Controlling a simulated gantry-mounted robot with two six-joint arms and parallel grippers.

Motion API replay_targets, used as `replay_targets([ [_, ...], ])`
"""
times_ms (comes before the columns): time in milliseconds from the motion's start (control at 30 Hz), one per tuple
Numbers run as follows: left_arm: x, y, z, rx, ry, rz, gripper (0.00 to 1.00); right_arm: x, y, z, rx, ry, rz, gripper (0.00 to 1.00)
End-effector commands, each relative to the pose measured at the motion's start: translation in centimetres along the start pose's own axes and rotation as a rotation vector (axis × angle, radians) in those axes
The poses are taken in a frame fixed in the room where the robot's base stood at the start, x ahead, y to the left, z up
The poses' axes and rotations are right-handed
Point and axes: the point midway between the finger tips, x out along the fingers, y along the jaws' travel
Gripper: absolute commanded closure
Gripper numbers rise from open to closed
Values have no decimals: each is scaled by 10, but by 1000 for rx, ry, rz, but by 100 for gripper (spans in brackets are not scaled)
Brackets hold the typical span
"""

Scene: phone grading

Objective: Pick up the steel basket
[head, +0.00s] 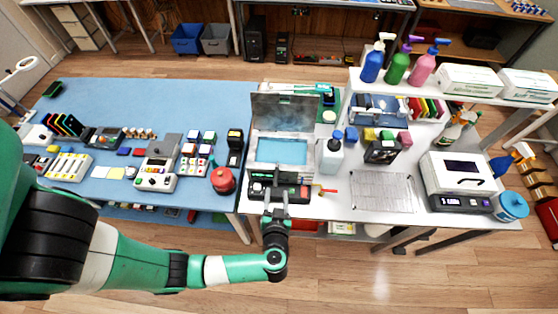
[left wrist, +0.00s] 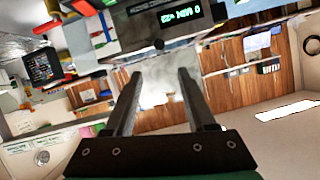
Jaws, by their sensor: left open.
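The open-lidded steel tank (head: 252,155) holds light blue liquid. I cannot make out a separate steel basket inside it. A flat steel wire mesh piece (head: 383,192) lies on the white table to its right; I cannot tell whether it is the basket. My left gripper (head: 276,194) is at the tank's front, by its dark control panel (head: 259,187). In the left wrist view the gripper (left wrist: 160,74) is open with nothing between its fingers. The panel's green display (left wrist: 180,18) shows upside down beyond the fingertips. My right gripper is not seen.
A pump bottle (head: 331,156) stands close to the tank's right, and a red round container (head: 222,180) to its left. The raised lid (head: 285,110) stands at the tank's back. A white machine (head: 460,172) is at the far right.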

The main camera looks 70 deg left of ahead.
Motion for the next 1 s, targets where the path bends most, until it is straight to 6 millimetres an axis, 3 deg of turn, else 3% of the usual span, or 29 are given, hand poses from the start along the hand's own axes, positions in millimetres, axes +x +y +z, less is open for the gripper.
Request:
replay_targets([
  [133, 14, 0, 3, -3, 0, -5, 44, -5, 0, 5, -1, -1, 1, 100],
  [367, 58, 0, 3, -4, 0, -4, 44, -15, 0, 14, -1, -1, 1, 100],
  [633, 71, 0, 2, -5, 1, -1, 44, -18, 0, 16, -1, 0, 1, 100],
  [833, 105, -1, 5, -7, 1, -4, 44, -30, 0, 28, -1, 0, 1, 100],
  [1000, 118, -1, 3, -4, 2, 0, 44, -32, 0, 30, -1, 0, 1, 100],
])
